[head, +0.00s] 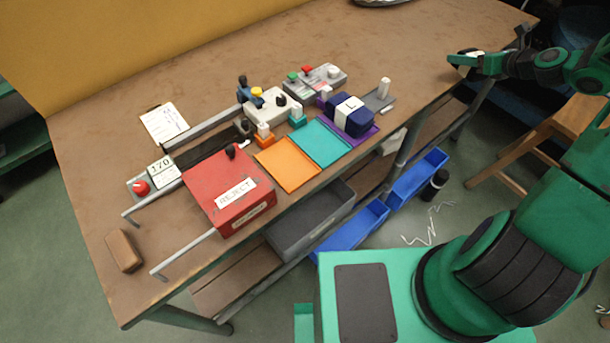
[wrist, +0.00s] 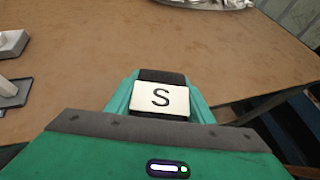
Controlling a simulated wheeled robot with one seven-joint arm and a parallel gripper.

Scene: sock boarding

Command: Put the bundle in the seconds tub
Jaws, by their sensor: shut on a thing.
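My gripper (head: 470,58) is at the right end of the table, above its right edge. In the wrist view, my gripper (wrist: 160,100) is shut on a dark bundle with a white band marked S (wrist: 160,97). Only a little of this bundle shows in the head view. Another bundle, navy with a white band marked L (head: 350,116), lies on a purple mat (head: 372,133). No tub carries a readable "seconds" label. A grey open tub (head: 286,250) and blue tubs (head: 350,229) (head: 418,180) sit below the table's front edge.
A red box marked REJECT (head: 222,187) stands beside orange (head: 287,163) and teal mats (head: 320,144). Button boxes (head: 315,78), a counter (head: 163,173), metal rails and a brown block (head: 123,251) are also on the table. The table's right and back areas are mostly clear.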

